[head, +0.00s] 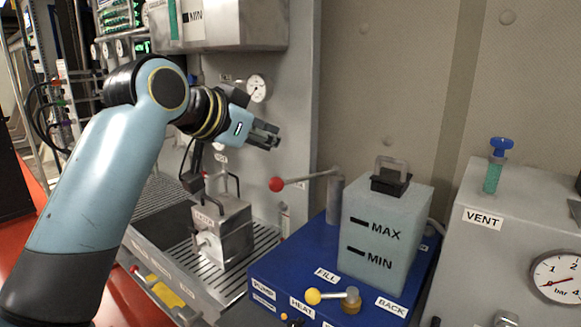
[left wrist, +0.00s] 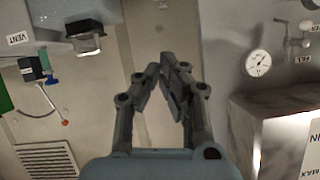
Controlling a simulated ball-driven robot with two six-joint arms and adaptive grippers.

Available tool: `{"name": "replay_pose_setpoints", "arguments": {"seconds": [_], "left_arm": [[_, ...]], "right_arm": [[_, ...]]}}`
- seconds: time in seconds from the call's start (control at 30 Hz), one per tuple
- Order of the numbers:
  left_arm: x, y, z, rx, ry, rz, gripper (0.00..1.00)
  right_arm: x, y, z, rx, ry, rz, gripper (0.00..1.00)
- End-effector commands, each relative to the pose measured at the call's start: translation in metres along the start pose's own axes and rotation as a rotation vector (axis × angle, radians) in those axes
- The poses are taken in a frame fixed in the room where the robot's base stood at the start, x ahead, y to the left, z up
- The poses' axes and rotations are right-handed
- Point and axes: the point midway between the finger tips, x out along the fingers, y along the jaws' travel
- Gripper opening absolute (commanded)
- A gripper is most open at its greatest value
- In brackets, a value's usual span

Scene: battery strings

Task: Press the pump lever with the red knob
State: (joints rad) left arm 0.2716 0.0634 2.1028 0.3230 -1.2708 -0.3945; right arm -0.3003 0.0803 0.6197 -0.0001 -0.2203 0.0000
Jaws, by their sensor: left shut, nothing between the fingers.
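The pump lever (head: 310,178) is a thin grey rod running left from a grey post (head: 335,195) on the blue unit. Its red knob (head: 276,184) is at the free left end, and the rod is nearly level. My left gripper (head: 272,136) is above the knob in the head view, apart from it. Its fingers are shut and empty; they also show in the left wrist view (left wrist: 172,68). A small red-tipped rod (left wrist: 64,122) shows at the left of the wrist view; I cannot tell whether it is the pump lever. My right gripper is not in view.
A grey MAX/MIN tank (head: 385,232) with a black cap stands right of the lever on the blue unit (head: 300,255). A yellow-knobbed lever (head: 313,296) is in front. A metal box (head: 222,232) stands on the grating to the left. A VENT cabinet (head: 520,225) is at right.

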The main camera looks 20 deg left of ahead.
Motion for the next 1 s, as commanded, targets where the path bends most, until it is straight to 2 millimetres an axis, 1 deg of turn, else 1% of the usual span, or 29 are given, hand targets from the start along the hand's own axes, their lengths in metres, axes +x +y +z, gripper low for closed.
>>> {"name": "replay_pose_setpoints", "arguments": {"seconds": [0.17, 0.4, 0.53, 0.6, 0.7, 0.83, 1.0], "left_arm": [[0.022, 0.001, -0.002, -0.003, -0.002, 0.003, 0.0], [0.073, 0.001, -0.002, -0.003, -0.003, 0.003, 0.0], [0.099, 0.001, -0.002, -0.002, -0.003, 0.002, 0.0], [0.1, 0.0, 0.014, 0.0, -0.006, 0.001, 0.0], [0.103, 0.0, 0.026, -0.001, -0.005, 0.001, 0.0], [0.105, 0.0, 0.035, 0.0, -0.002, 0.0, 0.0], [0.107, 0.0, 0.04, 0.0, -0.001, 0.0, 0.0]], "right_arm": [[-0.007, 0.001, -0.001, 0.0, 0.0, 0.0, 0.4], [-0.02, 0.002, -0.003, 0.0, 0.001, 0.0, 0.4], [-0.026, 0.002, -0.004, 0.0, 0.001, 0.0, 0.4], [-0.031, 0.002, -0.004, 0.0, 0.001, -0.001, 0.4], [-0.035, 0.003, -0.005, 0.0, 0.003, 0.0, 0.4], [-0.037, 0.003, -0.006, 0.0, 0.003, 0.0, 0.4], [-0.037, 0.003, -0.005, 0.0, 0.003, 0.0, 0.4]]}}
